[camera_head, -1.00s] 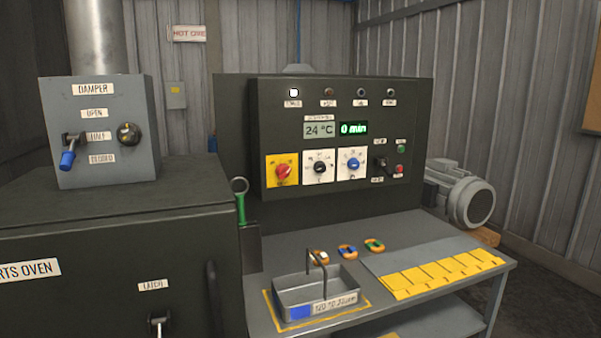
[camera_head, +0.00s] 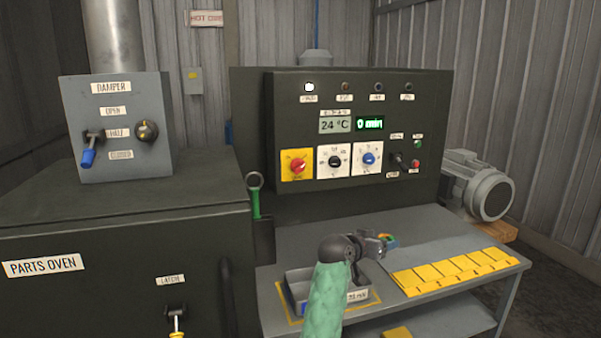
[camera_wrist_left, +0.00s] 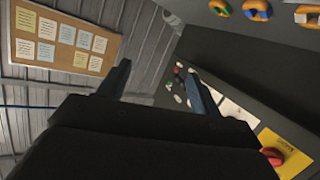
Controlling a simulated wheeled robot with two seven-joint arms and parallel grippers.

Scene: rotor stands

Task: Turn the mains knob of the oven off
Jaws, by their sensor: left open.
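A red rotary knob (camera_head: 298,166) sits on a yellow plate (camera_head: 286,176) at the left of the oven's control panel, and I take it for the mains knob. Its label and exact pointer position are too small to read. The red knob also shows at the lower right of the left wrist view (camera_wrist_left: 271,156). My left gripper (camera_head: 384,244), on a green-sleeved arm, is above the bench, in front of and below the panel, pointing right. Its two fingers (camera_wrist_left: 158,80) are apart with nothing between them. My right gripper is not in view.
Two knobs on white plates, black (camera_head: 335,161) and blue (camera_head: 369,158), stand right of the red one. A metal tray (camera_head: 298,290) sits on the bench under my arm. Colored rings (camera_wrist_left: 255,9) lie on the bench. The parts oven (camera_head: 120,260) is at left.

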